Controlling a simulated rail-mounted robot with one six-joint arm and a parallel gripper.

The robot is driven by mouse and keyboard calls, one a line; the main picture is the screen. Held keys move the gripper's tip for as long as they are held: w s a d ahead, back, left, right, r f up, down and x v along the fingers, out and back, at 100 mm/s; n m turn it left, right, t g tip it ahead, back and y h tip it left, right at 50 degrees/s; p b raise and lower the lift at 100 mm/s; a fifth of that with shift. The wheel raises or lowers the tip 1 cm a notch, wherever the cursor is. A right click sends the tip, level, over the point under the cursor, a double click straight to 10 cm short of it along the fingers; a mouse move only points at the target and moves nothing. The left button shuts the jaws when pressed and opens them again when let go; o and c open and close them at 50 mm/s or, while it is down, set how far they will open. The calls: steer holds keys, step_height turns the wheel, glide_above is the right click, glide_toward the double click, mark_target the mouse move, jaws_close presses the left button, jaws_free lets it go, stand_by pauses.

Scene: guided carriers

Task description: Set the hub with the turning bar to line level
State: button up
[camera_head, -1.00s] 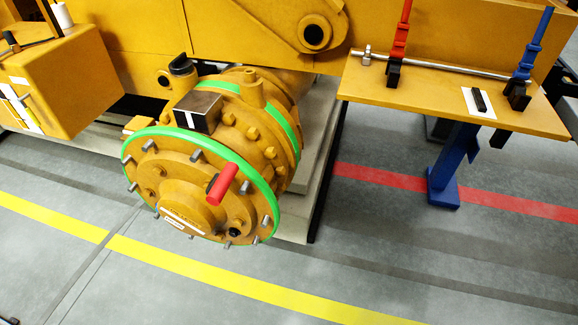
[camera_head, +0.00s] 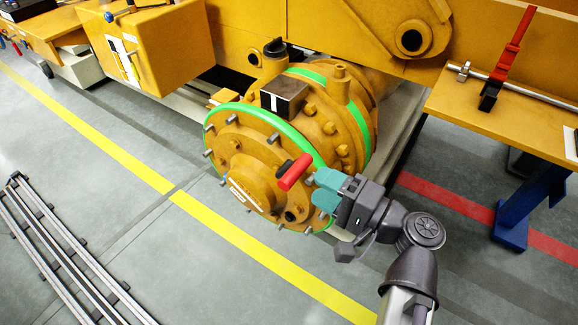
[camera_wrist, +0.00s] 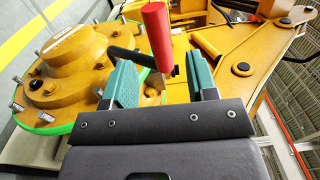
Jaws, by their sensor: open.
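The hub (camera_head: 240,160) is a round orange-yellow drum with a green rim and grey studs; it also fills the left of the wrist view (camera_wrist: 65,65). A black bar (camera_wrist: 130,57) with a red grip (camera_head: 294,172) sticks out from the right part of its face. The red grip also shows upright in the wrist view (camera_wrist: 158,35). My gripper (camera_head: 316,188) is open, its teal fingers just right of the red grip and apart from it in the head view. In the wrist view the grip's lower end appears across the gap between my fingers (camera_wrist: 162,72); its depth is unclear.
A dark block (camera_head: 284,97) with a white mark sits on top of the hub. An orange shelf (camera_head: 470,105) with a red lever (camera_head: 510,55) is at right. Grey rails (camera_head: 65,255) lie on the floor at left. Floor in front of the hub is clear.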

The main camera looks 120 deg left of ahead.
mark_target(289, 170)
steer(key=s, duration=0.8)
steer(key=shift+s+a, duration=0.2)
steer(key=shift+s, duration=0.05)
jaws_close()
